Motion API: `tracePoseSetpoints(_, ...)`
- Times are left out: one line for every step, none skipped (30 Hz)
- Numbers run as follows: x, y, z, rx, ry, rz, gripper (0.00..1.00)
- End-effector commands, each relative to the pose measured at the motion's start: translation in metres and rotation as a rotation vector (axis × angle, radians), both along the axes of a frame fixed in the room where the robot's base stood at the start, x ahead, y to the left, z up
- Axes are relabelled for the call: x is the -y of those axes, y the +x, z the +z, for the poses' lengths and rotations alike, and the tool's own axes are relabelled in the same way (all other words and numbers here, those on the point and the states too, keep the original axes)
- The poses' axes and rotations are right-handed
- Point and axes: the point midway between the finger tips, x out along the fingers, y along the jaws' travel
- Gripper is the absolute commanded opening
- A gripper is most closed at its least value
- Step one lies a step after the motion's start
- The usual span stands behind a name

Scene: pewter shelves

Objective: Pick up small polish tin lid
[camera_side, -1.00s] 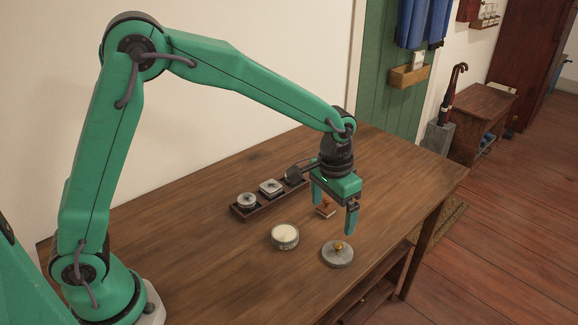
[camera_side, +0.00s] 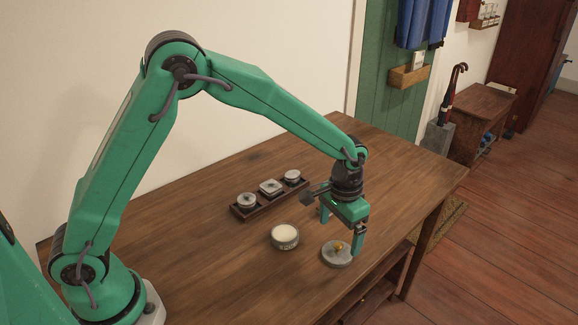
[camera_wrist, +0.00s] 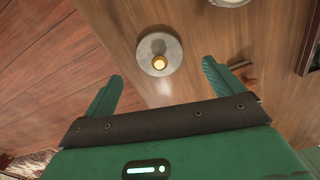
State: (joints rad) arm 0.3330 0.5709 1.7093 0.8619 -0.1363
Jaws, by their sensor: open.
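The small polish tin lid (camera_side: 337,254) is a round grey disc with a brass knob, lying flat on the table. In the wrist view the lid (camera_wrist: 159,55) is ahead of and between the lines of the two fingers. My gripper (camera_side: 341,238) is open and empty, low over the table beside the lid, with one finger near the lid's right edge. Its fingertips also show in the wrist view (camera_wrist: 161,70). The open round tin (camera_side: 285,237) with pale contents stands left of the lid.
A dark wooden tray (camera_side: 267,198) with several small tins stands farther back on the wooden table (camera_side: 210,262). In the wrist view a small reddish-brown object (camera_wrist: 247,78) lies by the right finger. Bare table lies left of the open tin.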

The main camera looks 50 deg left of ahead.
Motion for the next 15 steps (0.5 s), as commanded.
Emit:
tracePoseSetpoints(0.0,0.0,-0.001,0.0,0.0,0.0,0.93)
tracePoseSetpoints(0.0,0.0,-0.001,0.0,0.0,0.0,0.93)
tracePoseSetpoints(0.0,0.0,-0.003,-0.001,0.0,0.0,0.93)
tracePoseSetpoints(0.0,0.0,-0.004,-0.001,0.0,0.0,0.93)
tracePoseSetpoints(0.0,0.0,-0.006,-0.001,0.0,0.0,0.93)
tracePoseSetpoints(0.0,0.0,-0.009,-0.001,0.0,0.0,0.93)
tracePoseSetpoints(0.0,0.0,-0.012,-0.002,0.0,0.0,0.93)
tracePoseSetpoints(0.001,0.0,-0.016,-0.003,0.001,0.0,0.93)
tracePoseSetpoints(0.001,0.0,-0.02,-0.003,0.001,0.0,0.93)
tracePoseSetpoints(0.001,0.001,-0.024,-0.003,0.001,0.0,0.93)
tracePoseSetpoints(0.001,0.001,-0.027,-0.002,0.0,0.0,0.93)
tracePoseSetpoints(0.001,0.001,-0.032,-0.004,0.001,0.0,0.93)
tracePoseSetpoints(0.001,0.001,-0.036,-0.003,0.001,0.0,0.93)
tracePoseSetpoints(0.001,0.001,-0.039,-0.002,0.0,0.0,0.93)
tracePoseSetpoints(0.001,0.001,-0.043,-0.002,0.0,0.0,0.93)
